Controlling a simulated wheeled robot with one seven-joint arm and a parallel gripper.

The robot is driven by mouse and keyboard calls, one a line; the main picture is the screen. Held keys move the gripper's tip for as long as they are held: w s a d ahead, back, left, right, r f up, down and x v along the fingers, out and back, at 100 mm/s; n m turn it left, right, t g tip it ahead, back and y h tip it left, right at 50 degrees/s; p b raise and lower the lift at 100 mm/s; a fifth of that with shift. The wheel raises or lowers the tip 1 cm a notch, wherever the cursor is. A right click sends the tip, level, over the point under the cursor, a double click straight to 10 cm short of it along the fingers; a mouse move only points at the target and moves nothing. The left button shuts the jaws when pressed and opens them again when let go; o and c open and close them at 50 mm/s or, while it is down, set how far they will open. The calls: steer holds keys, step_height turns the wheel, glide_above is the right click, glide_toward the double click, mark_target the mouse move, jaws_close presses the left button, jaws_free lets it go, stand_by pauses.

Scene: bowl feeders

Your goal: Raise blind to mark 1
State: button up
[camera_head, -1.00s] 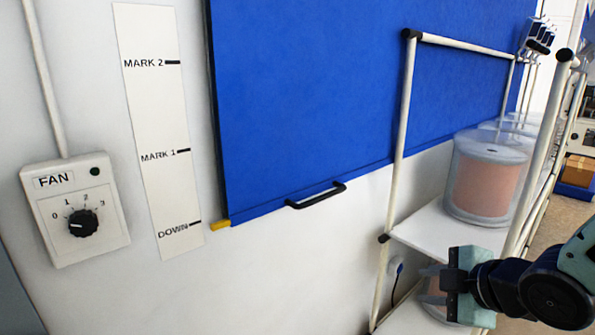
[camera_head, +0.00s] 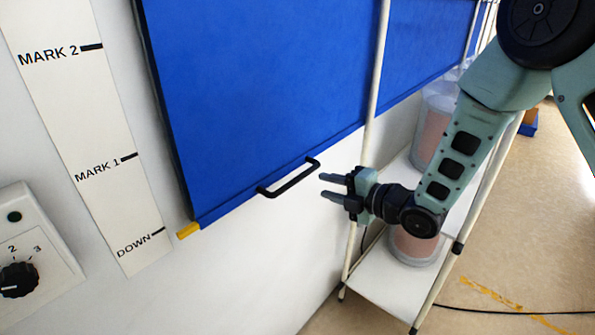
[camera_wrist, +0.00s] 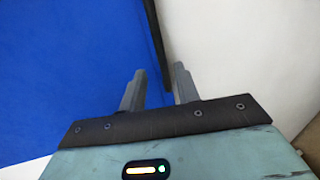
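The blue blind (camera_head: 250,90) hangs on the white wall. Its bottom edge slants in the picture, and a yellow tab (camera_head: 188,230) at its lower left corner is level with about the DOWN line of the mark strip (camera_head: 90,150). A black bar handle (camera_head: 288,178) sits at the blind's bottom edge. My gripper (camera_head: 325,186) is open and empty, just right of the handle and apart from it. In the wrist view my two fingers (camera_wrist: 158,88) stand apart, with the blue blind (camera_wrist: 60,70) on the left and a dark bar (camera_wrist: 157,40) beyond them.
A white-framed shelf (camera_head: 385,280) with clear tubs holding a pinkish content (camera_head: 415,245) stands at the right, close to my arm. A fan control box (camera_head: 35,255) is on the wall at the lower left. A black cable (camera_head: 500,312) lies on the floor.

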mark_target(301, 178)
steer(key=p+x, duration=0.3)
steer(key=x, duration=0.7)
steer(key=shift+p, duration=0.3)
steer(key=shift+r, duration=0.1)
jaws_close()
